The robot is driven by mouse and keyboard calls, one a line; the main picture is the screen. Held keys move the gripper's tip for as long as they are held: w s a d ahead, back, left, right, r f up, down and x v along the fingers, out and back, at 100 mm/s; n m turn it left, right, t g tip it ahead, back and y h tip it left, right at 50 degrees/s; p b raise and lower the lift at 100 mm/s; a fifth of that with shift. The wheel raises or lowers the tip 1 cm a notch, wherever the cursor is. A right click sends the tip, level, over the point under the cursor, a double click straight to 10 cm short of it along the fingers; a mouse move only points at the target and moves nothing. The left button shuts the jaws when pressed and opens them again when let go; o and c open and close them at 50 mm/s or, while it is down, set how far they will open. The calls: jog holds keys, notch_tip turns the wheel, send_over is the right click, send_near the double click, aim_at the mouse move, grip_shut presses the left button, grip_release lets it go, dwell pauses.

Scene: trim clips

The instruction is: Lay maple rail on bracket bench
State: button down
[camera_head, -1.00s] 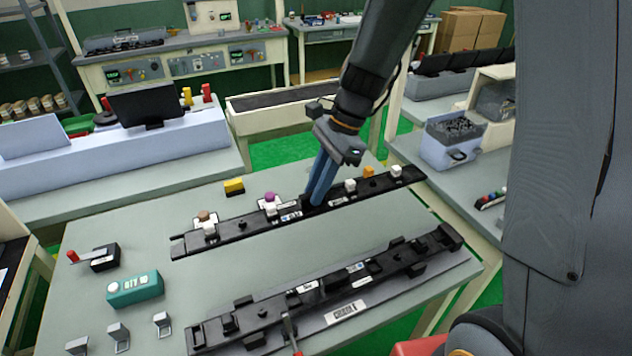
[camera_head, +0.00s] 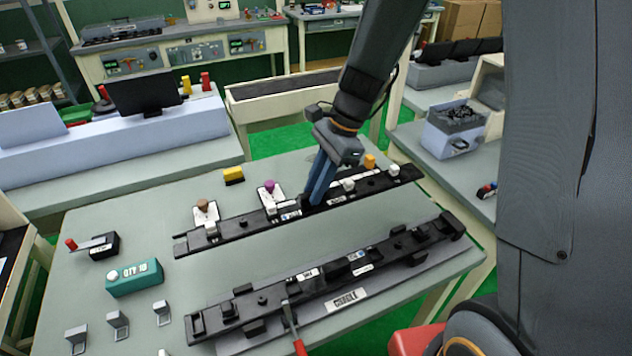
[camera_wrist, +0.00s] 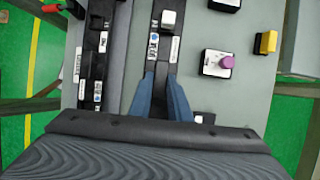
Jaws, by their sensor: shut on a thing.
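My gripper (camera_head: 312,201) is shut on a long black rail (camera_head: 242,229) near its middle. White blocks and printed labels sit along this rail, and no label reads as maple. In the wrist view my fingers (camera_wrist: 166,84) close around the rail (camera_wrist: 163,66). The rail lies over or just above the grey bench (camera_head: 150,215); I cannot tell if it touches. A second black rail (camera_head: 330,274) lies in front of it on a grey cradle with a label (camera_head: 348,299). I cannot tell which bench is the bracket bench.
Stations with brown (camera_head: 202,204), purple (camera_head: 269,187) and orange (camera_head: 370,161) knobs stand behind the held rail. A yellow block (camera_head: 233,175), a teal box (camera_head: 134,278), a black box with red-tipped lever (camera_head: 103,246) and small grey brackets (camera_head: 117,324) are on the bench.

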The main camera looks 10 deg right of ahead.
aim_at(324, 199)
jog(key=shift+f+b, duration=2.45)
jog(key=shift+f, duration=2.1)
jog(key=c, duration=1.6)
grip_release()
jog(key=shift+o, duration=0.2)
jog(key=b+v, duration=0.1)
jog(key=v, duration=0.6)
jog(key=shift+d+r, duration=0.15)
jog(key=shift+r, duration=0.2)
